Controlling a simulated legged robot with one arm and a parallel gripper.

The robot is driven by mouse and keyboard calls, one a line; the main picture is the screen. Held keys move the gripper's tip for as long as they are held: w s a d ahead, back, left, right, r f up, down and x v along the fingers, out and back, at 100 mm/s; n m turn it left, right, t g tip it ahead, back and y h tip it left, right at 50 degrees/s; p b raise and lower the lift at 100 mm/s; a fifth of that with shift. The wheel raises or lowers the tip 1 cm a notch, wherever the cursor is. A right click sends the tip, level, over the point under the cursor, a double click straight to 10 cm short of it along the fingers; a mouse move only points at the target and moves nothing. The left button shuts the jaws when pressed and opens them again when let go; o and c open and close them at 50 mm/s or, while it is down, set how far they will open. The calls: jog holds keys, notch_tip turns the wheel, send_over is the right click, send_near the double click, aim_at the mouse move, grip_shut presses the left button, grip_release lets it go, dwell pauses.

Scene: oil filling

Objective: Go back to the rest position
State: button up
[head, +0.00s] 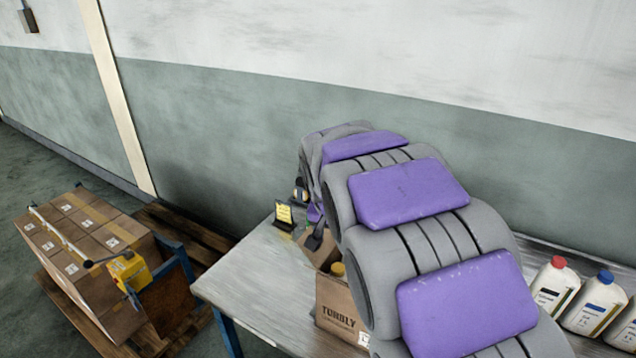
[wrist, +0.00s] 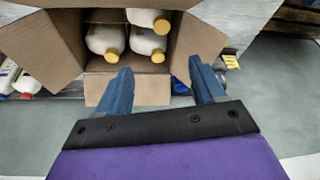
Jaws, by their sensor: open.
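My gripper (wrist: 162,88) is open and empty in the wrist view, its two blue-grey fingers apart. It is at the near edge of an open cardboard box (wrist: 210,45). The box holds white bottles with yellow caps (wrist: 104,39), several of them, close beyond the fingertips. In the head view my grey and purple arm reaches over the table (head: 246,280) and covers much of the box (head: 340,308), marked "TURBLY". My gripper is mostly hidden behind the arm there.
White bottles with red (head: 558,262) and blue (head: 605,277) caps stand right of my arm. A small yellow sign (head: 284,214) stands at the table's far left corner. Left of the table, a pallet carries stacked cartons (head: 75,245) and a yellow tool (head: 130,271). A wall runs behind.

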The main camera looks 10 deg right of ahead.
jog(key=s+d+f+n+g, duration=0.1)
jog(key=s+f+g, duration=0.1)
jog(key=s, duration=1)
jog(key=s+d+f+n+g+y, duration=0.1)
jog(key=s, duration=1.2)
jog(key=s+d+f+n+g, duration=0.2)
jog(key=s, duration=1)
jog(key=shift+s+f+g, duration=0.3)
jog(key=shift+s, duration=0.05)
